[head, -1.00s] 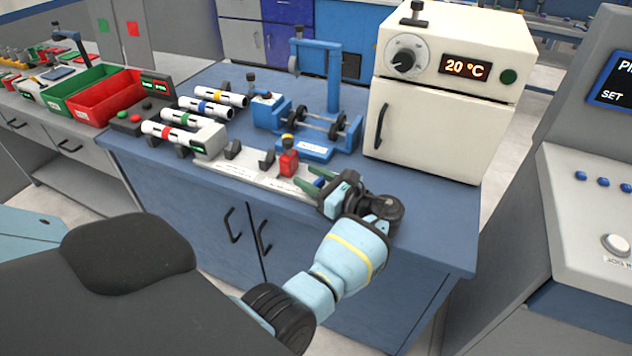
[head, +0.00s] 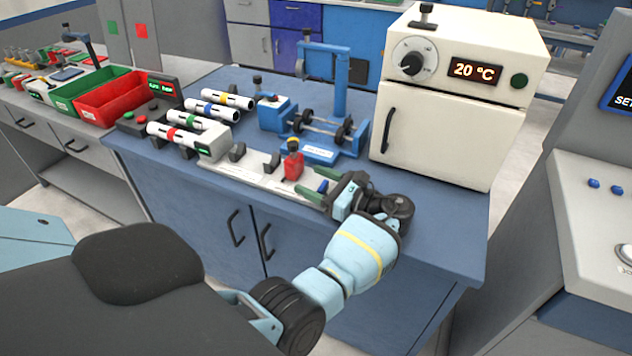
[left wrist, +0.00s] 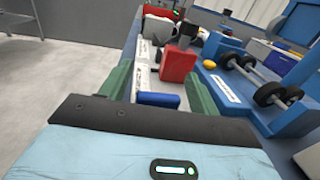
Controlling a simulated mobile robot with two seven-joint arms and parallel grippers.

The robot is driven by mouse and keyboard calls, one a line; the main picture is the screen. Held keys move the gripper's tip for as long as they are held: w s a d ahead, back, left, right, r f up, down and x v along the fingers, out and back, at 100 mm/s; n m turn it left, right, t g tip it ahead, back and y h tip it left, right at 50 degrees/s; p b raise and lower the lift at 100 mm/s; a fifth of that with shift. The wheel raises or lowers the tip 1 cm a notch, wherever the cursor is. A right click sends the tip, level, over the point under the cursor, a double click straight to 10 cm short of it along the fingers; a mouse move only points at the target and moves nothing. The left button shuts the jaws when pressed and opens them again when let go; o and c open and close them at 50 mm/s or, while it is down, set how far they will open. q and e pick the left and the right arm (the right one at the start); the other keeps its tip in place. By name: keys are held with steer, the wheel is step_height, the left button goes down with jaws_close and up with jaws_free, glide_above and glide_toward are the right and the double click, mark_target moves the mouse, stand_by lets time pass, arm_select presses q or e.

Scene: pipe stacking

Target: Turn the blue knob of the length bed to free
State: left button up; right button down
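The length bed (head: 240,181) is a long pale rail along the front edge of the blue bench, with a red block (head: 292,165) on it. Its blue knob (left wrist: 158,99) shows in the left wrist view, on the near side of the red block. My left gripper (left wrist: 159,78) is open, with one green finger on each side of the knob. Gaps show between the knob and both fingers. In the head view the left gripper (head: 319,184) is at the right end of the bed, and its fingers largely hide the knob. My right gripper is out of view.
A blue stand with a dark roller axle (head: 322,129) is just behind the bed. A white oven (head: 450,100) stands to the right. Several striped pipes (head: 212,110) lie at the left, beside red (head: 112,99) and green bins. Bare bench lies around my wrist.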

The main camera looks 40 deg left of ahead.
mark_target(325, 187)
arm_select(q)
steer(key=shift+d, duration=0.1)
steer(key=d, duration=0.2)
steer(key=d+b, duration=0.1)
steer(key=d, duration=0.3)
steer(key=shift+w+d+f, duration=0.1)
steer(key=shift+w+d, duration=0.05)
steer(key=shift+w, duration=0.25)
steer(key=shift+w+d+b, duration=0.1)
steer(key=shift+d+b, duration=0.25)
steer(key=shift+d, duration=0.35)
